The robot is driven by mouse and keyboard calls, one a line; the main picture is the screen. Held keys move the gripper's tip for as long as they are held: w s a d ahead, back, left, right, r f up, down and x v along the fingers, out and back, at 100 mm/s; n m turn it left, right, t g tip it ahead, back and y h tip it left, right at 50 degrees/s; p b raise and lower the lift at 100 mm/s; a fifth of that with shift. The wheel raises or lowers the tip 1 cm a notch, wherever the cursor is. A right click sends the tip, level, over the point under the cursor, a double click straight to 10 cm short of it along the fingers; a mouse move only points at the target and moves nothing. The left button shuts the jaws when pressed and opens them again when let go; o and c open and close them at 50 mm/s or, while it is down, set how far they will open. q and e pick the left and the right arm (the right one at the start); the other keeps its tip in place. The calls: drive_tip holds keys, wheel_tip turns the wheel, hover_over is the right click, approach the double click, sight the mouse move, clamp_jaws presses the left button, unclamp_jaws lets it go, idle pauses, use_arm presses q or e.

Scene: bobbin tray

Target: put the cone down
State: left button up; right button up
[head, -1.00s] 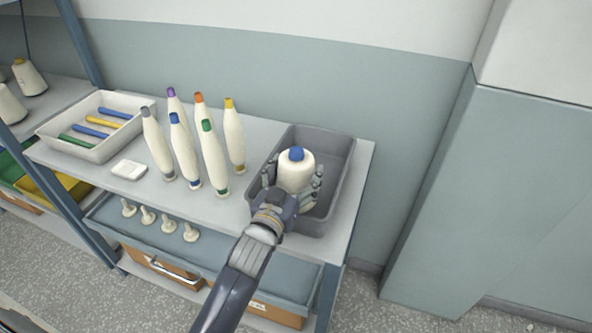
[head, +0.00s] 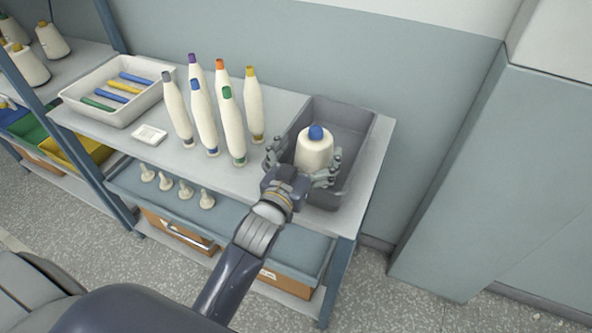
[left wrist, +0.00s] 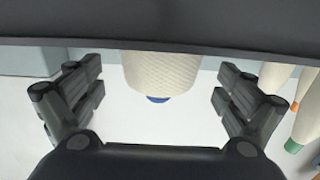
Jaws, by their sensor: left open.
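The cone (head: 314,150) is a cream yarn cone with a blue tip. It stands upright in the grey tray (head: 362,150) at the right end of the shelf. My left gripper (head: 305,166) reaches in from the front, its fingers open on both sides of the cone. In the left wrist view the cone (left wrist: 162,72) shows between the spread fingers, with a gap on each side. The cone's base is hidden in the head view. My right gripper is not in view.
Several tall bobbins with coloured tips (head: 203,115) stand just left of the tray. A white tray (head: 75,98) with coloured tubes and a small white box (head: 149,134) are further left. Small pale pegs (head: 186,188) stand on the lower shelf. A wall is behind.

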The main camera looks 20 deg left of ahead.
use_arm(q)
drive_tip(key=s+b, duration=0.1)
drive_tip(key=s, duration=0.8)
drive_tip(key=shift+a+b, duration=0.2)
drive_tip(key=shift+b, duration=0.15)
drive_tip(key=shift+s, duration=0.1)
